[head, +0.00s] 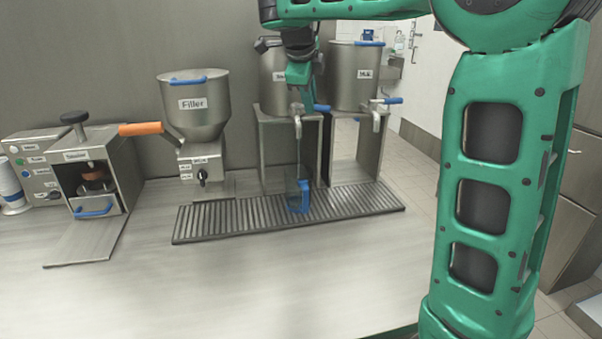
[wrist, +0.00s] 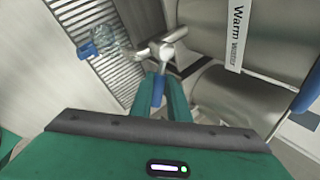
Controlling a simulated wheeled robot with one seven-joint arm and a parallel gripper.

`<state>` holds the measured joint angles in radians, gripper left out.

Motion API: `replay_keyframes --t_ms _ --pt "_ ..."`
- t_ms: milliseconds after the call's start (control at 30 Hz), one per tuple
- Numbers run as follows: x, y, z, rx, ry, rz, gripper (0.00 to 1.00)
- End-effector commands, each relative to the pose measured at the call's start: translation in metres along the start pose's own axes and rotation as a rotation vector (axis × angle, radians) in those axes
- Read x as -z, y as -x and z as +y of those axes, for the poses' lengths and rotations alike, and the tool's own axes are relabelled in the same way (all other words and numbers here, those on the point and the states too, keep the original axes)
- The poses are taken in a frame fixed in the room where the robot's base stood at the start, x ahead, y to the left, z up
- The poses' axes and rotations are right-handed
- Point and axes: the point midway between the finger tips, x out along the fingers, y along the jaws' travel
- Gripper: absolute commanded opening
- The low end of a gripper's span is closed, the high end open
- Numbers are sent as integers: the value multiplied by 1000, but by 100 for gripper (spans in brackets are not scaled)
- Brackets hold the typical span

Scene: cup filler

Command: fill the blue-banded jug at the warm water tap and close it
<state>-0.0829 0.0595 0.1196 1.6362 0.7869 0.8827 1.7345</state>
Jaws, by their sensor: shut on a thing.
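The clear jug (head: 291,179) with blue parts stands on the slatted drip tray (head: 350,203) under the middle vessel's tap (head: 298,121). Its blue handle (head: 303,197) faces the front. In the wrist view the jug (wrist: 108,38) is at upper left, beside the tap spout (wrist: 142,53). That vessel's label (wrist: 237,35) reads "Warm water". My gripper (wrist: 162,90) is shut on the blue tap lever (wrist: 158,91). In the head view my gripper (head: 308,102) is at this tap, partly hiding it. A pale vertical streak below the spout looks like running water. The jug's fill level is unclear.
The "Filler" hopper (head: 194,105) with an orange handle stands left of the tray. A "Milk" vessel (head: 355,80) with its own blue tap lever (head: 393,100) stands to the right. A boxy machine (head: 95,175) is at far left. The front counter (head: 230,285) is clear.

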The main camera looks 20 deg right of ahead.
Motion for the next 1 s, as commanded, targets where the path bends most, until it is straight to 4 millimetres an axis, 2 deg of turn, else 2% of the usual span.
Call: replay_keyframes --t_ms 167,533,800,1000 --pt "-2 0 6 -8 -61 47 0" --pt "-3 0 7 -9 -83 63 0" --pt "-8 4 13 -9 -229 161 0" --pt "-8 6 14 -7 -273 189 0"
